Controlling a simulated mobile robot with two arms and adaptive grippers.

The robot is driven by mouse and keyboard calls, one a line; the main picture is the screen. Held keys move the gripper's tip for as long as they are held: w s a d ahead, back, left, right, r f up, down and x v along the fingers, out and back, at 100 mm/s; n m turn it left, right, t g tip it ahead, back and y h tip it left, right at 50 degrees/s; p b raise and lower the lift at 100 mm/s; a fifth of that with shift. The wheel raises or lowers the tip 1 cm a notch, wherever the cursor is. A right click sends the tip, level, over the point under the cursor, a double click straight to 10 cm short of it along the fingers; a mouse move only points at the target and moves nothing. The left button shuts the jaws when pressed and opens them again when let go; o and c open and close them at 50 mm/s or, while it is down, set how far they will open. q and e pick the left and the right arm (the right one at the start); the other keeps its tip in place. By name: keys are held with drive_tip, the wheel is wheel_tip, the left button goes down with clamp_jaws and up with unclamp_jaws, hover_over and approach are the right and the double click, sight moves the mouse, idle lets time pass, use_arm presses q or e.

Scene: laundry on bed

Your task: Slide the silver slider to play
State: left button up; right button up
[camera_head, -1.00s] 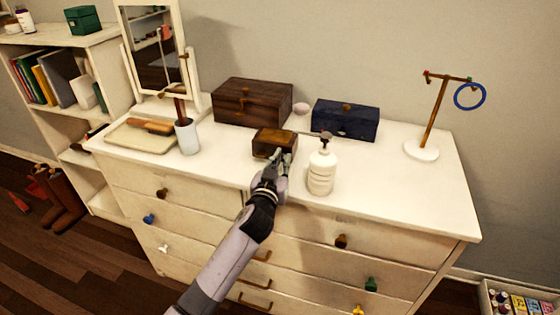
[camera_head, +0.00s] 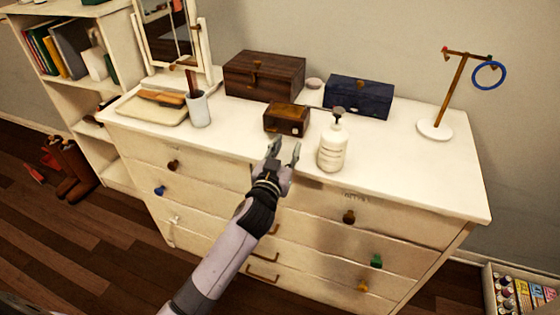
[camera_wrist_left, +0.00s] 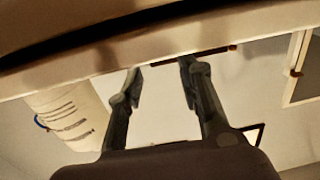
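A small brown wooden box (camera_head: 286,118) sits near the middle of the white dresser top. Its front face is dark, with a small pale spot at the right. I cannot make out a silver slider on it. My left gripper (camera_head: 284,148) is just in front of this box, over the dresser's front edge, with its two fingers apart and nothing between them. In the left wrist view the fingers (camera_wrist_left: 163,75) are also spread and empty. My right gripper is not in view.
A white pump bottle (camera_head: 332,147) stands close to the right of my left gripper. Behind are a larger wooden box (camera_head: 264,76) and a dark blue box (camera_head: 358,97). A white cup (camera_head: 199,109) and tray (camera_head: 150,111) are left.

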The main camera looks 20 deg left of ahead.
use_arm(q)
drive_tip(key=s, duration=0.6)
drive_tip(key=shift+s, duration=0.2)
drive_tip(key=s+a+f+g+y, duration=0.1)
drive_tip(key=s+a+f+g, duration=0.3)
drive_tip(key=s+f+g, duration=0.7)
drive_tip(key=s+d+f+m+g+h, duration=0.1)
drive_tip(key=s+f+g, duration=0.15)
drive_tip(key=s, duration=0.75)
drive_tip(key=s+d+f+m+g+h, duration=0.1)
drive_tip(key=s+f, duration=0.3)
drive_tip(key=s, duration=0.6)
wheel_tip(320, 180, down, 24)
drive_tip(key=g+p, duration=0.1)
drive_tip(key=p, duration=0.1)
drive_tip(key=s+a+f+g+p, duration=0.1)
drive_tip(key=s+a+f+p, duration=0.1)
drive_tip(key=s+f, duration=1.2)
drive_tip(key=s+a, duration=0.1)
drive_tip(key=s, duration=0.2)
drive_tip(key=shift+s+a+m+y, duration=0.2)
drive_tip(key=shift+s+m+y, duration=0.05)
drive_tip(key=shift+m+y, duration=0.05)
